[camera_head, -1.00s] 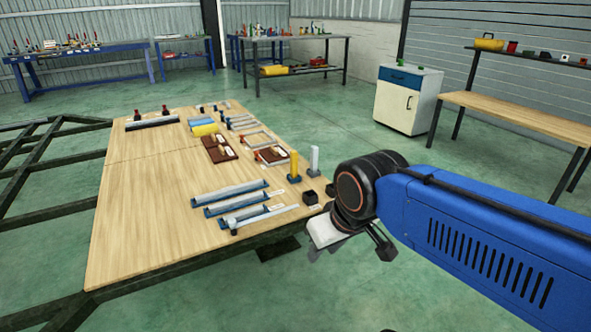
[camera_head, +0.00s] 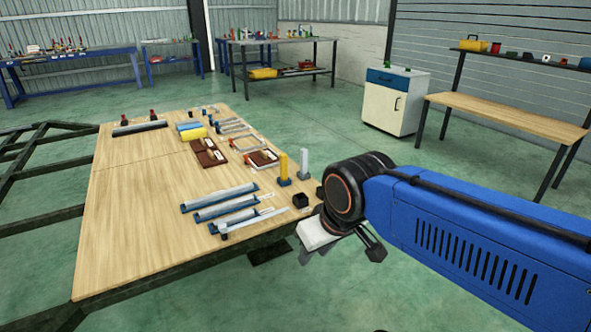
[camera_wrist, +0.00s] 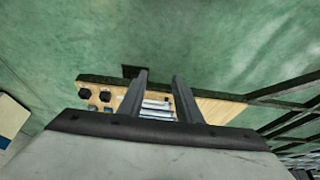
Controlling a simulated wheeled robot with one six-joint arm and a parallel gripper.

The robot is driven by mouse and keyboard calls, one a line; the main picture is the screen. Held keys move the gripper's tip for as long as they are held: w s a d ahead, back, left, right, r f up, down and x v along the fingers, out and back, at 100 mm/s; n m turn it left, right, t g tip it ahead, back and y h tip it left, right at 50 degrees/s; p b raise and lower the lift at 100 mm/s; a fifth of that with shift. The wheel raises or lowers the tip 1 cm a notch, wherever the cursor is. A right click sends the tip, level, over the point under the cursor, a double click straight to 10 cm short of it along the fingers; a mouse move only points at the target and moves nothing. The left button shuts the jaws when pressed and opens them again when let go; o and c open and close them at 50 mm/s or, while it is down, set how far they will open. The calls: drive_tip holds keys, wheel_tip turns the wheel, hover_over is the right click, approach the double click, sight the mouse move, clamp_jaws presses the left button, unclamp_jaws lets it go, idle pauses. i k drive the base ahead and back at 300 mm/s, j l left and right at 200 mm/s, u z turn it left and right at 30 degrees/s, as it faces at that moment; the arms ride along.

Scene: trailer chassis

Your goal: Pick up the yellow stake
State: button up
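The yellow stake (camera_head: 283,166) stands upright in a small blue base near the right edge of the wooden table in the head view. A similar grey stake (camera_head: 304,162) stands just right of it. My gripper (camera_wrist: 161,78) is open and empty in the wrist view, its two fingers apart. In the head view my gripper (camera_head: 305,252) hangs off the table's near right edge, nearer to me than the yellow stake and apart from it. I cannot make out the yellow stake in the wrist view.
A black open box (camera_head: 301,200) sits by the table edge near the stakes. Several grey bars on blue holders (camera_head: 220,198) lie to its left. The wooden table (camera_head: 140,215) is bare on its left half. A white cabinet (camera_head: 393,105) stands on open green floor behind.

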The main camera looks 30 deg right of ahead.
sight(283, 158)
drive_tip(key=i+j+z, duration=0.25)
drive_tip(key=i, duration=0.35)
drive_tip(key=i+j+z, duration=0.25)
drive_tip(key=i, duration=0.3)
drive_tip(key=i+j+z, duration=0.25)
drive_tip(key=i+j, duration=0.2)
drive_tip(key=i, duration=0.1)
